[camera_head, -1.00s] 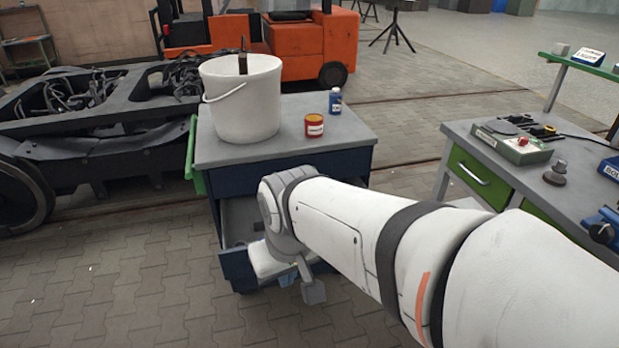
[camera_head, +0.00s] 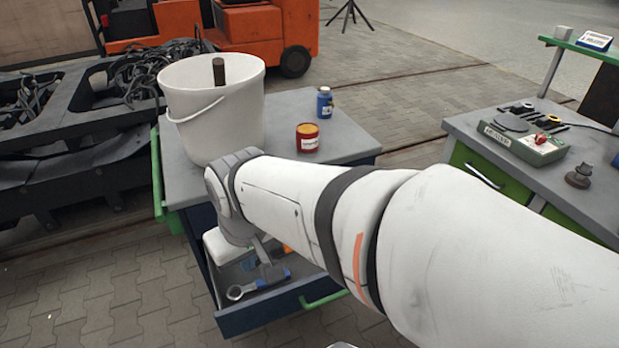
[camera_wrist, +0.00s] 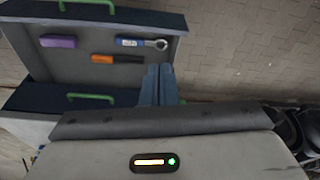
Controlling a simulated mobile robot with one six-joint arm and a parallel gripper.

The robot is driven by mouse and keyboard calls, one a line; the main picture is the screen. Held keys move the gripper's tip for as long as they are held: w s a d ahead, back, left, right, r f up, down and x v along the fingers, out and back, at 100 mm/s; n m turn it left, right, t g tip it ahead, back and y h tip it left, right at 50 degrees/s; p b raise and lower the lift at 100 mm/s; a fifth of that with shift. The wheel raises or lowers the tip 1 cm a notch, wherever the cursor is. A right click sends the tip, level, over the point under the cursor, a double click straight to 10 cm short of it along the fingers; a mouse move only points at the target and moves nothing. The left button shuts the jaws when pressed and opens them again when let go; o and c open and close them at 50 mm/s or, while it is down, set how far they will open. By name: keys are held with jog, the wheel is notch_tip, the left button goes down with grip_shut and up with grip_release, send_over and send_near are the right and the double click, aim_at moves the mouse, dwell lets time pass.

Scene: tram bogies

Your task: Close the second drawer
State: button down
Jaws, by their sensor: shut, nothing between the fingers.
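An open drawer of the dark blue cabinet shows in the head view, its front panel (camera_head: 272,314) with a green handle (camera_head: 322,300) at the bottom. In the wrist view, the same drawer's front (camera_wrist: 135,18) is at the top. Inside lie a purple block (camera_wrist: 58,41), a blue-handled wrench (camera_wrist: 140,43) and an orange-handled tool (camera_wrist: 103,59). A shut drawer front (camera_wrist: 25,98) with a green handle shows below it. My gripper (camera_wrist: 160,70) is shut and empty, its blue fingers over the drawer's side near that shut front. In the head view, my arm hides part of the drawer.
A white bucket (camera_head: 205,125), a red tin (camera_head: 307,137) and a blue bottle (camera_head: 325,103) stand on the cabinet top (camera_head: 345,140). A workbench (camera_head: 475,130) stands at the right, a dark bogie (camera_head: 60,135) at the left. Paved floor (camera_head: 110,285) is free in front.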

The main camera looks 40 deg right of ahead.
jog(key=shift+a, duration=0.2)
jog(key=s+d+f+m+t+y+b, duration=0.1)
jog(key=d+f+m+t+y+b, duration=0.35)
jog(key=d+f+m, duration=0.85)
jog(key=d+f+m+t+y+b, duration=0.45)
jog(key=d+f+m, duration=0.45)
jog(key=d+m, duration=0.4)
jog(key=s+d+f+m+t+h+b, duration=0.2)
jog(key=s+d+f+m+t+h, duration=0.1)
jog(key=s+d+f+m+h, duration=0.4)
jog(key=s+d+f+m+t+h+b, duration=0.2)
jog(key=s+d+f+m+t+h, duration=0.25)
jog(key=s+d, duration=0.55)
jog(key=w+d+r+g+h, duration=0.1)
jog(key=w+d, duration=0.1)
jog(key=w, duration=1.1)
jog(key=shift+w+d+m+b, duration=0.25)
jog(key=shift+d+m+b, duration=0.05)
jog(key=shift+m, duration=0.15)
jog(key=shift+g, duration=0.25)
